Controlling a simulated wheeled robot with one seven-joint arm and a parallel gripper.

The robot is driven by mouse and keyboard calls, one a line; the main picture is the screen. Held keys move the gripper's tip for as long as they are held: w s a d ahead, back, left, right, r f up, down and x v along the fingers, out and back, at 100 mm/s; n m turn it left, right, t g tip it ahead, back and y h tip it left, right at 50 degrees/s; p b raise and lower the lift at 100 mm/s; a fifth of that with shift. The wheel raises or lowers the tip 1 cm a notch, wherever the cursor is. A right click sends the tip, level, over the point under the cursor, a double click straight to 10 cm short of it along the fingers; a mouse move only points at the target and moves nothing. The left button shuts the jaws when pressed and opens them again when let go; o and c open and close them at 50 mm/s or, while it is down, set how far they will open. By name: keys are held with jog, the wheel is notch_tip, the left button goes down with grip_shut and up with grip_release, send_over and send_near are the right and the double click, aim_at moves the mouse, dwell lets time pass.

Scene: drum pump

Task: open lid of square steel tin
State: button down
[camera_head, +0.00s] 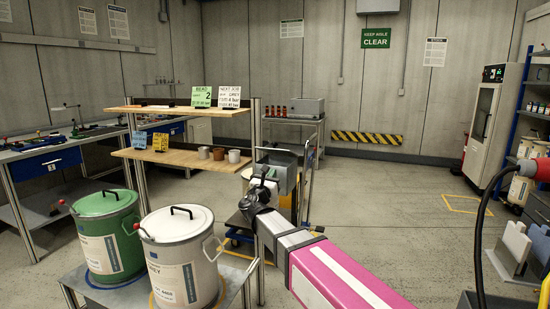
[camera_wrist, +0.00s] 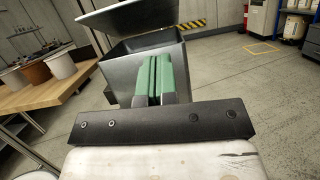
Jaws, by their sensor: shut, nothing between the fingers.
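The square steel tin (camera_wrist: 125,76) stands just ahead of my gripper in the wrist view. Its lid (camera_wrist: 135,14) is raised and tilted above the box, with the dark opening showing under it. My gripper (camera_wrist: 161,77) has its green-padded fingers together, with nothing between them. The fingers are in front of the tin's near wall and cover part of it; I cannot tell whether they touch it. In the head view the tin (camera_head: 292,178) shows small beyond my gripper (camera_head: 262,178), which partly hides it.
A wooden shelf (camera_head: 180,153) with several cups is left of the tin. A green drum (camera_head: 105,240) and a white drum (camera_head: 182,265) stand on a low stand at the front left.

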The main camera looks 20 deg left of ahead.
jog(key=w+a+r+n+y, duration=0.1)
jog(key=w+r, duration=0.3)
jog(key=w, duration=0.4)
jog(key=shift+w+r+t, duration=0.2)
jog(key=shift+r+t, duration=0.1)
jog(key=shift+r, duration=0.1)
jog(key=shift+a+r, duration=0.1)
jog(key=shift+r, duration=0.05)
